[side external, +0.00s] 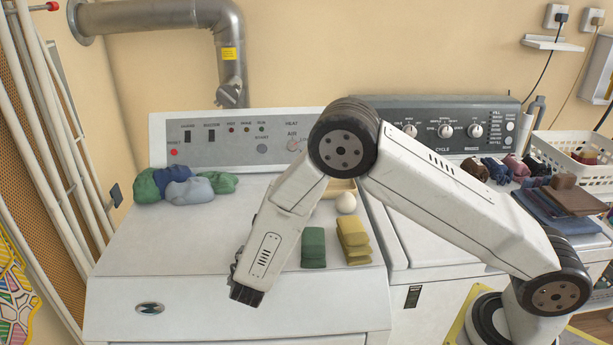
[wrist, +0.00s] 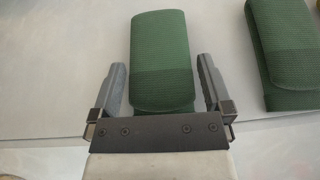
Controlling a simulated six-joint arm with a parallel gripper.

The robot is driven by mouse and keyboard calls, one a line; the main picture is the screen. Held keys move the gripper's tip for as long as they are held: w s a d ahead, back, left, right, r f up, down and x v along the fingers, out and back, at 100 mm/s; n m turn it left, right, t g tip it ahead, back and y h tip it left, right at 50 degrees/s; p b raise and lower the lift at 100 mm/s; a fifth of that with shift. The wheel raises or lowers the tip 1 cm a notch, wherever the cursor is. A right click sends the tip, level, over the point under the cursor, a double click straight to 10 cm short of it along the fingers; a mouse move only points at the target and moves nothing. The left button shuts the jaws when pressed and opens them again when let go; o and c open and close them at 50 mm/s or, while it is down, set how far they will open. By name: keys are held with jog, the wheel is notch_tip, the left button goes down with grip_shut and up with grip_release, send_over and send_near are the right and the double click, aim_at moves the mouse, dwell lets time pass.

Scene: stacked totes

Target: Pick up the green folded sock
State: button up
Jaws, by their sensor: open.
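A green folded sock (wrist: 161,55) lies on the white machine top in the wrist view, its darker banded end toward my gripper. My gripper (side external: 246,292) is low over the front of the white machine in the side view. In the wrist view it is open, with one finger on each side of the sock's near end and a gap visible on both sides. I cannot tell the height of the fingers over the sock. This sock is hidden behind my arm in the side view. A second green folded stack (wrist: 287,50) lies to the right, and it also shows in the side view (side external: 313,248).
A yellow folded stack (side external: 353,241) stands right of the second green stack, with a white ball (side external: 346,203) behind it. A green and blue cloth pile (side external: 185,186) lies at the back left. The machine top (side external: 165,235) is clear at left.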

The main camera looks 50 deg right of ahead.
dwell(0.3)
jog(key=c, duration=1)
jog(key=shift+r, duration=0.1)
jog(key=shift+r, duration=1.55)
jog(key=s+r, duration=0.3)
jog(key=s, duration=0.1)
jog(key=s+d+r, duration=0.1)
jog(key=s+r, duration=0.2)
jog(key=s, duration=0.2)
jog(key=s+r, duration=0.3)
jog(key=s, duration=0.2)
jog(key=shift+d+r, duration=0.3)
jog(key=shift+r, duration=0.1)
